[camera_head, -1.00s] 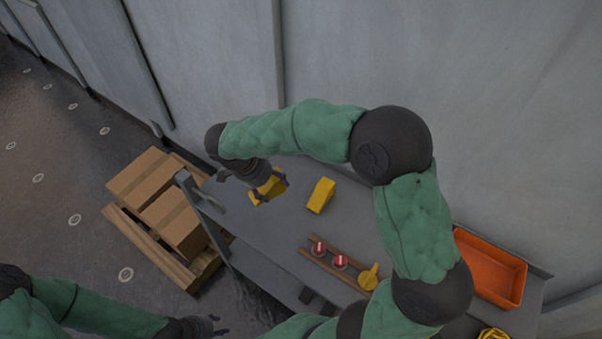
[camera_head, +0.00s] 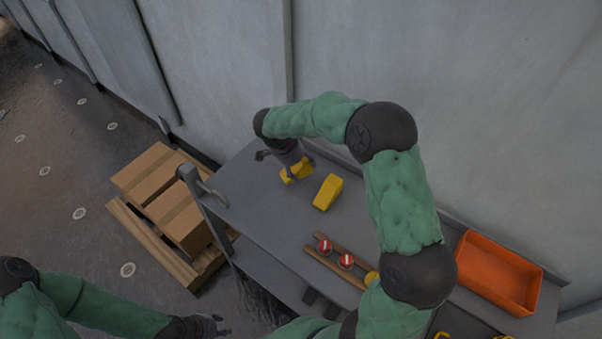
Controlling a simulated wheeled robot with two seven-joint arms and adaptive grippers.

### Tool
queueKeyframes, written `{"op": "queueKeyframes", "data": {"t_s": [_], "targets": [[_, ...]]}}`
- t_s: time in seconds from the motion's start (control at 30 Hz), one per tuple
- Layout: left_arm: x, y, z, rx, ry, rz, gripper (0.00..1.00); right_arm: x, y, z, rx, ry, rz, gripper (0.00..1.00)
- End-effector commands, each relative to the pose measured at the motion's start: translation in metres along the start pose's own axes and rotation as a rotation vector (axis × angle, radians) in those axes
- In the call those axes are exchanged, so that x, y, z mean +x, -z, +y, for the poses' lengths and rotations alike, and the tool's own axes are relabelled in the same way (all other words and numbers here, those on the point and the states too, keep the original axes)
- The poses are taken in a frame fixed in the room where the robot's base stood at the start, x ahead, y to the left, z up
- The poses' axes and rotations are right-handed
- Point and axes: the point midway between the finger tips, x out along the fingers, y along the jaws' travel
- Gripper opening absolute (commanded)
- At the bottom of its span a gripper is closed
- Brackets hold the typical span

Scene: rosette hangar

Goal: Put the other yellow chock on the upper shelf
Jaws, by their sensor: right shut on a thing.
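One yellow chock (camera_head: 328,192) stands alone on the grey upper shelf (camera_head: 262,215) of the cart. A second yellow chock (camera_head: 296,170) is just left of it and further back, over the same shelf. My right gripper (camera_head: 297,168) is shut on this second chock, reaching it from above and behind. The gripper partly covers the chock, and I cannot tell whether the chock touches the shelf. My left gripper (camera_head: 218,326) is low at the bottom of the view, in front of the cart and away from both chocks. Its fingers are small and dark.
A wooden rack with red-topped pieces (camera_head: 346,261) lies on the shelf near its front edge. An orange bin (camera_head: 497,274) is at the right. A cart handle (camera_head: 201,187) rises at the left end. Cardboard boxes (camera_head: 178,208) sit on a pallet at left. The wall is close behind.

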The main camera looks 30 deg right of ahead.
Motion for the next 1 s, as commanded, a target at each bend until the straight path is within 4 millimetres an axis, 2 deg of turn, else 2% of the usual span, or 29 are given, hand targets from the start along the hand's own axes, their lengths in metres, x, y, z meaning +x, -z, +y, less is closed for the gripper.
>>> {"op": "queueKeyframes", "data": {"t_s": [0.1, 0.3, 0.73, 0.77, 0.8, 0.83, 1.0], "targets": [[0.003, 0.000, -0.001, 0.000, 0.000, 0.000, 0.40, 0.012, 0.002, -0.004, 0.001, -0.002, 0.000, 0.24], [0.016, 0.001, -0.006, 0.000, 0.000, 0.000, 0.40, 0.038, -0.009, -0.003, 0.000, -0.002, 0.000, 0.24], [0.019, 0.001, -0.007, 0.000, 0.000, 0.000, 0.40, 0.041, -0.011, -0.004, 0.001, 0.000, 0.000, 0.24], [0.018, 0.001, -0.007, 0.000, 0.000, 0.000, 0.40, 0.041, -0.011, -0.003, 0.000, -0.001, 0.000, 0.71], [0.018, 0.001, -0.006, 0.000, 0.000, 0.000, 0.40, 0.041, -0.011, -0.003, 0.000, -0.001, 0.000, 0.83], [0.018, 0.001, -0.006, 0.000, 0.000, 0.000, 0.40, 0.040, -0.010, -0.003, 0.000, -0.001, 0.000, 0.90], [0.018, 0.001, -0.006, 0.000, 0.000, 0.000, 0.40, 0.040, -0.010, -0.003, 0.000, -0.001, 0.000, 0.90]]}}
